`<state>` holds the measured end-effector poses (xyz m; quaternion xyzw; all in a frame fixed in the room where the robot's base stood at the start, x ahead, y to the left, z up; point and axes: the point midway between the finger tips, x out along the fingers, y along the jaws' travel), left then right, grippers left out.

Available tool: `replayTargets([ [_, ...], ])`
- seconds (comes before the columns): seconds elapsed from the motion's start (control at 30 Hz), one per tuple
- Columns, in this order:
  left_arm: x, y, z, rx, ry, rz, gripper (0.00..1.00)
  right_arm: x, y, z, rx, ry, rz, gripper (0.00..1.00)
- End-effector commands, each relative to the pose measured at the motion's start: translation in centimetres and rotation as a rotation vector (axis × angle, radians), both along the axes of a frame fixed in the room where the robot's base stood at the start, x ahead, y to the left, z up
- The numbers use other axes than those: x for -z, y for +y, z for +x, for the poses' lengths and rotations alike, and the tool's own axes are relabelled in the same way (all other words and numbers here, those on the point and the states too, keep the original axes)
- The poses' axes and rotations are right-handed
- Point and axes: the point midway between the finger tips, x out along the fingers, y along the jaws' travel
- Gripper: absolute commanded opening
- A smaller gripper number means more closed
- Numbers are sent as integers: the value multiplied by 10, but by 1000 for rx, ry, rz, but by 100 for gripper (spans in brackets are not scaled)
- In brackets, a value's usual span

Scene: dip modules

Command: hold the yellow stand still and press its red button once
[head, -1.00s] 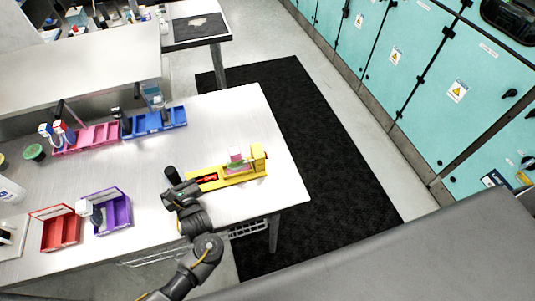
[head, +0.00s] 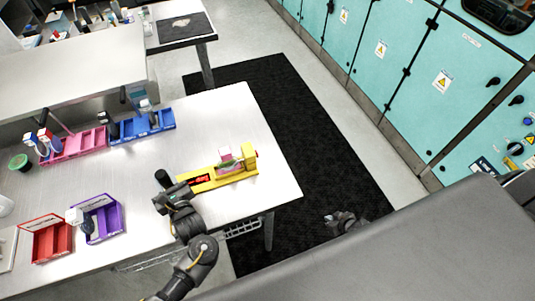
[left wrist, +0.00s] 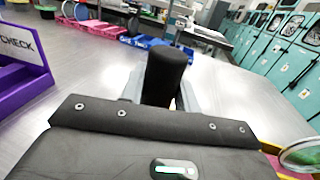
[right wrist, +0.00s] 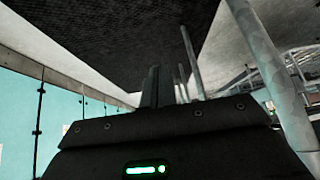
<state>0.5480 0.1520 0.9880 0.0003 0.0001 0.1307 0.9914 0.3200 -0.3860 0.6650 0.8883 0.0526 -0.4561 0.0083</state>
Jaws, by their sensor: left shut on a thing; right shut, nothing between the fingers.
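The yellow stand (head: 235,176) lies along the right part of the steel table, with a pink and clear piece (head: 226,157) in it. Its raised block at the right end carries a small red spot (head: 257,154), likely the red button. Another red patch (head: 199,181) shows in its left part. My left gripper (head: 171,189) is shut on a black upright post (head: 162,178) at the stand's left end; the post (left wrist: 167,75) also stands between the fingers in the left wrist view. My right gripper (head: 343,218) is shut and empty, off the table over the black mat.
Red (head: 52,243) and purple (head: 106,220) bins stand at the table's left front. Pink (head: 75,149) and blue (head: 145,127) bins stand behind. The floor mat (head: 300,130) right of the table is clear. Teal cabinets (head: 400,70) line the right side.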

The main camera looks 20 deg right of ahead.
Motion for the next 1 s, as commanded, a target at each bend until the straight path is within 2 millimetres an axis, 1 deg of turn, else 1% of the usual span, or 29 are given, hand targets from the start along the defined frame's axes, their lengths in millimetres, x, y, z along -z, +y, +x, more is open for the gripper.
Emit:
replayTargets([
  [0.03, 0, 0, 0, 1, 0, 0, 11, -30, -4, 36, 22, -92, 75, 0],
  [0.07, 0, 0, 0, 1, 0, 0, 11, -49, -4, 56, 37, -144, 138, 0],
  [0.1, 0, 0, 0, 1, 0, 0, 11, -76, -1, 79, 54, -204, 229, 0],
  [0.17, 0, 0, 0, 1, 0, 1, 11, -120, 6, 110, 73, -285, 387, 0],
  [0.2, 0, 0, 0, 1, 0, 1, 11, -148, 13, 125, 81, -322, 501, 0],
  [0.27, 0, 0, 0, 1, 0, 1, 11, -187, 25, 140, 85, -350, 671, 0],
  [0.3, 0, 0, 0, 1, 0, 1, 11, -210, 34, 145, 87, -353, 782, 0],
  [0.4, 0, 0, 0, 1, 0, 1, 11, -256, 56, 149, 88, -312, 1039, 0],
  [0.5, 0, 0, 0, 1, 1, 1, 11, -286, 76, 144, 102, -232, 1254, 0],
  [0.6, 0, 0, 0, 1, 1, 1, 11, -300, 87, 139, 131, -149, 1403, 0],
  [0.7, 0, 0, 0, 0, 0, 0, 11, -305, 90, 136, 167, -86, 1492, 0],
  [0.77, 0, 0, 0, 0, 1, 0, 11, -306, 90, 136, 184, -67, 1520, 0],
  [1.0, 0, 0, 0, 0, 0, 0, 11, -305, 90, 136, 209, -43, 1545, 0],
])
